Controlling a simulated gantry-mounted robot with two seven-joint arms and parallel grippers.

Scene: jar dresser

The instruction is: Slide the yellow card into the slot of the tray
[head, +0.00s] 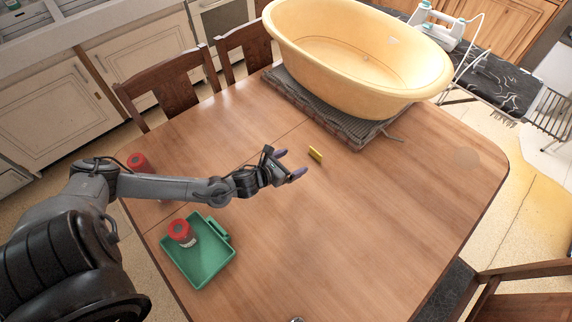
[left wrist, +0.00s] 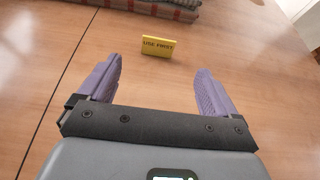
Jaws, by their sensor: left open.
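The yellow card (head: 315,155) stands on the wooden table near its middle. In the left wrist view the card (left wrist: 158,47) faces me, with dark lettering that reads "USE FIRST". My left gripper (head: 290,163) is open and empty, its two purple fingers pointing toward the card. In the left wrist view the card lies beyond the fingertips (left wrist: 160,75), between their lines and apart from them. The green tray (head: 172,263) lies on the table at the lower left, with a slot-like raised piece (head: 218,229) on its right edge. My right gripper is not in view.
A red-lidded jar (head: 182,233) stands in the tray, and another red-lidded jar (head: 139,163) stands behind my left arm. A large yellow tub (head: 350,60) sits on a folded checked cloth (head: 330,118) at the back. The table's right side is clear.

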